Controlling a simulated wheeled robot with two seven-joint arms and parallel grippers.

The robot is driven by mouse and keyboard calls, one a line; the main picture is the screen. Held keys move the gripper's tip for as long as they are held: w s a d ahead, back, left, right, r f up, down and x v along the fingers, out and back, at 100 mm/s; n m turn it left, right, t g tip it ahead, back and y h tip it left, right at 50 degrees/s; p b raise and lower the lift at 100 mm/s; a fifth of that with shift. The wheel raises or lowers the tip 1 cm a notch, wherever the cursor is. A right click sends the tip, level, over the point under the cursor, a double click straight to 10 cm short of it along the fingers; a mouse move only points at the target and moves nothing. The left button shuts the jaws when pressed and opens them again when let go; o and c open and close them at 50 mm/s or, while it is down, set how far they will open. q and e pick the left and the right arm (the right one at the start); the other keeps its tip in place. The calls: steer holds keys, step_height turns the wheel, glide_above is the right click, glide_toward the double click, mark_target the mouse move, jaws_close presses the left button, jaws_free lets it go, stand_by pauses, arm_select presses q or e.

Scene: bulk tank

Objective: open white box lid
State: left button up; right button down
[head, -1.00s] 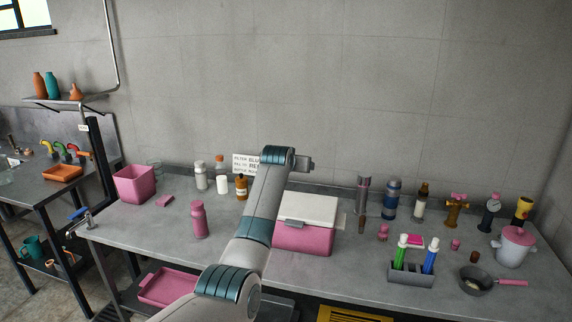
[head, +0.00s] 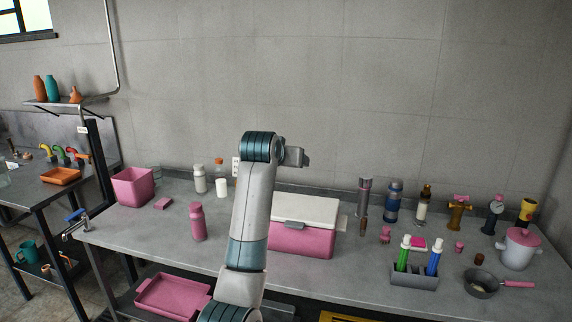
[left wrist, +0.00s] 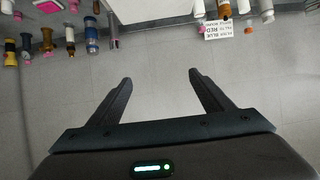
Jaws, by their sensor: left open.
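The white box is a pink cooler-like box (head: 303,242) with a white lid (head: 308,209), standing on the grey bench in the head view. Its lid lies closed on top, and my left arm covers its left part. My left gripper (head: 297,157) is above the back left of the box, apart from it; its fingers are hard to make out in the head view. In the left wrist view the two dark fingers (left wrist: 160,75) are spread wide with nothing between them, facing the wall. My right gripper is not in view.
A pink bottle (head: 198,221) and a pink bin (head: 133,187) stand left of the box. Bottles and valves line the back right. A grey holder (head: 414,276) with markers, a pan (head: 482,284) and a pot (head: 518,250) are at the right. Bench between box and holder is partly clear.

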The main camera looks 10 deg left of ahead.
arm_select(q)
steer(key=shift+s+r, duration=0.2)
steer(key=shift+s, duration=0.2)
